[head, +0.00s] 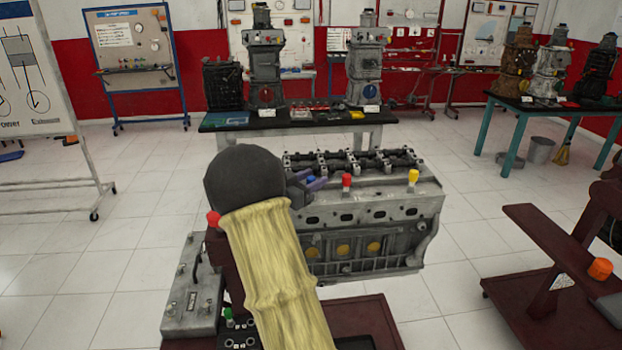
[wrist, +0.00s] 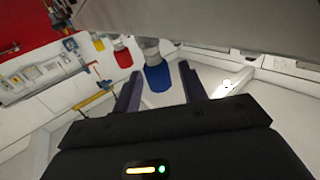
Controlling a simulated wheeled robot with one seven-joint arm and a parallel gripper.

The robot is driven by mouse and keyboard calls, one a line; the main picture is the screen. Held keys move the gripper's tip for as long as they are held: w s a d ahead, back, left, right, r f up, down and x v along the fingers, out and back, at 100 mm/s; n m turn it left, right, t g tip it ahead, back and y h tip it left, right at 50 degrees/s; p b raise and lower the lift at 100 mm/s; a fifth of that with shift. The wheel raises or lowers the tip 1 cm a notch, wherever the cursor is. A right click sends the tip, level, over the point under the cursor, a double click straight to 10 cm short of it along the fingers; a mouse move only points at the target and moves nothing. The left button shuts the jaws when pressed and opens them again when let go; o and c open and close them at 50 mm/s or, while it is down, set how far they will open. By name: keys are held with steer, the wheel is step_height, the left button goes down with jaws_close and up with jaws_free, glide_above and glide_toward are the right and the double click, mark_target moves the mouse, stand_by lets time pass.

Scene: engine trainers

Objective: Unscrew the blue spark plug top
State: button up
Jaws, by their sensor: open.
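The blue spark plug top (wrist: 157,78) sits on a grey plug stem on the engine, between and ahead of the two fingers of my gripper (wrist: 162,88) in the wrist view. The fingers are open, one on each side of it, with a gap showing on both sides. In the head view only a bit of the blue top (head: 311,179) shows beside the purple fingers of my gripper (head: 306,186). The engine block (head: 385,215) stands on a dark red stand. My arm hides its left end.
A red top (head: 347,180) and a yellow top (head: 413,176) stand along the same engine side, right of the blue one. A grey box (head: 193,290) is at lower left. A red stand (head: 560,265) is at right. White floor lies between.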

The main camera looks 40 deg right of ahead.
steer(key=shift+c, duration=0.2)
jaws_close()
